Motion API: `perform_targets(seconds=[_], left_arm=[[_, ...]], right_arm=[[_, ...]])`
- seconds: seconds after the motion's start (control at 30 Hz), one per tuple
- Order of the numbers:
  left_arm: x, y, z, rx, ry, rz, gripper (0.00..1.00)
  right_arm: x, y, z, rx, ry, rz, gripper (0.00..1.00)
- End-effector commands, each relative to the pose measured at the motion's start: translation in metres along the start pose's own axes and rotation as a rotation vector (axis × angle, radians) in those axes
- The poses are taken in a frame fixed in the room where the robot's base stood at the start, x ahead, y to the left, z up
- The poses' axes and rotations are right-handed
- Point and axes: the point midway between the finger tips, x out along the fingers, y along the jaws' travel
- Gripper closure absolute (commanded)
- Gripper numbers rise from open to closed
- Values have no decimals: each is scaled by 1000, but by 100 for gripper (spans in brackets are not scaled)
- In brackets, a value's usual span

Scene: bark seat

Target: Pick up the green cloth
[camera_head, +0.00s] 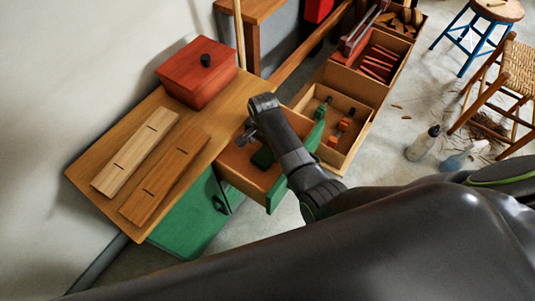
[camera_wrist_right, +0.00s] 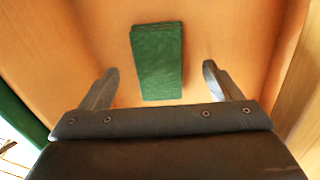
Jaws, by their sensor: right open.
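The green cloth (camera_wrist_right: 157,62) is a folded dark green rectangle lying on the wooden floor of an open drawer (camera_head: 235,160). In the head view the cloth (camera_head: 263,157) shows beside my right arm, partly close to it. My right gripper (camera_wrist_right: 158,85) is open above the drawer, its two fingers apart on either side of the cloth's near end in the wrist view. In the head view my right gripper (camera_head: 250,135) is over the drawer and nothing shows between its fingers. My left gripper is not in view.
The drawer's green front (camera_head: 277,194) stands pulled out from a green cabinet (camera_head: 190,222). A red box (camera_head: 197,75) and two slotted boards (camera_head: 135,153) lie on the wooden top. Open trays (camera_head: 332,155) with clamps stand at right. Bottles (camera_head: 423,145) and stools (camera_head: 497,10) are farther right.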

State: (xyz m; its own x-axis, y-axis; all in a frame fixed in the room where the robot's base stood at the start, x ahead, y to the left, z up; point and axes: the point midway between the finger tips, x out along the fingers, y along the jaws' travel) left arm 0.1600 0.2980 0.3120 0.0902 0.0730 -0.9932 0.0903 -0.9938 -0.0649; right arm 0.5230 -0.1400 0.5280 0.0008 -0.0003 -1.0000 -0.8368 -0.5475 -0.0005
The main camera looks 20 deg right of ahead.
Motion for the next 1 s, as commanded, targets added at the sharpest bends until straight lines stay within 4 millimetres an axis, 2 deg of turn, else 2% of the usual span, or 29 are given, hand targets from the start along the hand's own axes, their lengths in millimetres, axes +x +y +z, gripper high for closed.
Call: perform_targets(seconds=[0.1, 0.3, 0.7, 1.0], left_arm=[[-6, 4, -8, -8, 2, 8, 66], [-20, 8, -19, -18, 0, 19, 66], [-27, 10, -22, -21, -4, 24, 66], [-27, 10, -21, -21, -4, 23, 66]], right_arm=[[18, 2, 2, 0, -2, 3, 15], [36, 2, 3, 0, -1, 2, 15], [42, 2, 3, 0, 0, 0, 15], [41, 2, 3, 0, 0, 0, 53]])
